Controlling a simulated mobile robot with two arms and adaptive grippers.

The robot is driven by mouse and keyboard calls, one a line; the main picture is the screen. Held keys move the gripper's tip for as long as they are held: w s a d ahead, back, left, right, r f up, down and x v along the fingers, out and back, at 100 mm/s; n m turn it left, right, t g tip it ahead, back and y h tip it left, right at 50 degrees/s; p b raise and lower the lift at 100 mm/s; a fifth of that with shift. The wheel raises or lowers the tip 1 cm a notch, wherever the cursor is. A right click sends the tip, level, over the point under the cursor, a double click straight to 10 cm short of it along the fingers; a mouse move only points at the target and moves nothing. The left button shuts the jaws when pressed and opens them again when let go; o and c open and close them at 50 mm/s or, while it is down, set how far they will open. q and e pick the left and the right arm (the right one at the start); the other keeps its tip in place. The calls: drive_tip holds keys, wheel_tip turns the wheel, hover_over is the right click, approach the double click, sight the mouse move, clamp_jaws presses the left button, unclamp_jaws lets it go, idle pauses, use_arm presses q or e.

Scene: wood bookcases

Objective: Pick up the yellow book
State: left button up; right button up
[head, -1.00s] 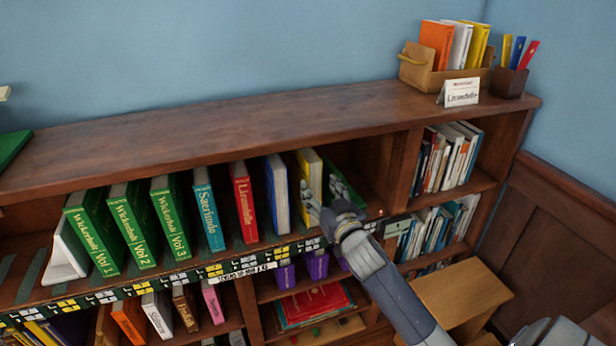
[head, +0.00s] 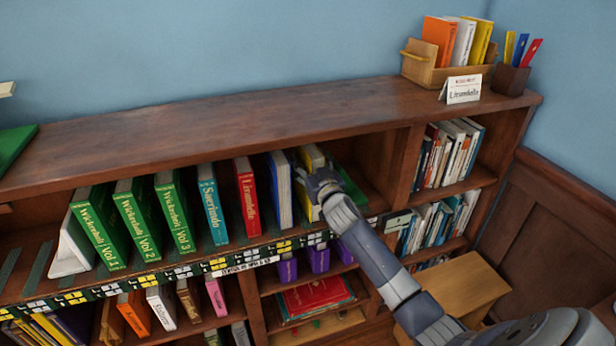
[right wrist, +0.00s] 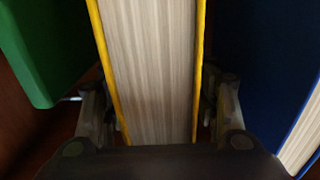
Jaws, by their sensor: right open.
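The yellow book (head: 311,158) stands upright on the upper shelf, between a blue book (head: 280,190) and a green book (head: 350,187). My right gripper (head: 314,182) is at its front and hides much of it in the head view. In the right wrist view the yellow book (right wrist: 150,70) fills the middle, its pale page edges towards the camera. The fingers of my right gripper (right wrist: 160,110) are open, one on each side of the book. Gaps show beside it, and I cannot tell whether either finger touches. My left gripper is not in view.
The blue book (right wrist: 262,60) and green book (right wrist: 42,50) stand close to the fingers in the right wrist view. The shelf top (head: 230,125) is above my right gripper. A wooden stool (head: 455,290) stands at lower right.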

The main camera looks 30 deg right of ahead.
drive_tip(key=shift+w, duration=0.2)
drive_tip(key=shift+c, duration=0.6)
clamp_jaws()
drive_tip(key=shift+r, duration=0.2)
